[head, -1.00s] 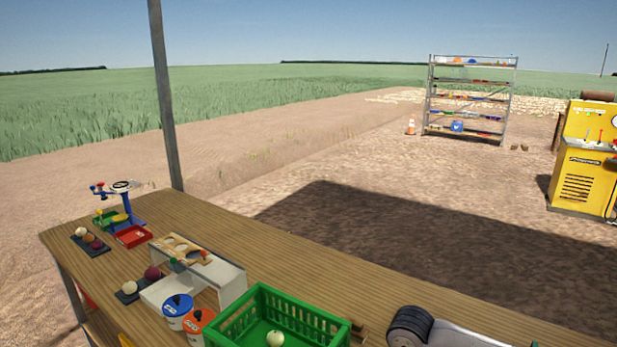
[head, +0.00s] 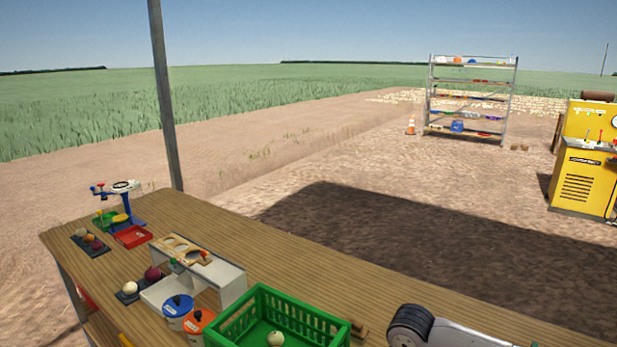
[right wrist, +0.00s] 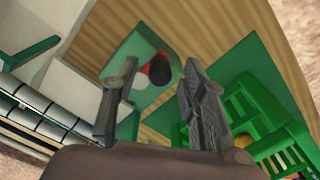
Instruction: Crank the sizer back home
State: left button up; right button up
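The sizer (head: 231,285) is a white stand on the wooden table in the head view. It has a wooden top plate with round holes (head: 180,244). A small green knob (head: 174,261) and an orange-red knob (head: 204,254) sit at its top. Which part is the crank, I cannot tell. My right gripper (right wrist: 160,82) shows in the right wrist view with its two dark fingers apart and nothing between them. Beyond the fingers is a dark round knob (right wrist: 160,70) by red and white parts on green. Neither gripper shows in the head view.
A green crate (head: 235,324) holding an onion stands in front, and also shows in the right wrist view (right wrist: 240,110). Blue (head: 178,306) and orange (head: 199,322) lidded tubs stand beside the sizer. A red tray (head: 132,236) and a blue scale (head: 130,209) stand farther left.

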jog(key=shift+r+p, duration=0.95)
jog(key=shift+r, duration=2.3)
jog(key=shift+f, duration=0.1)
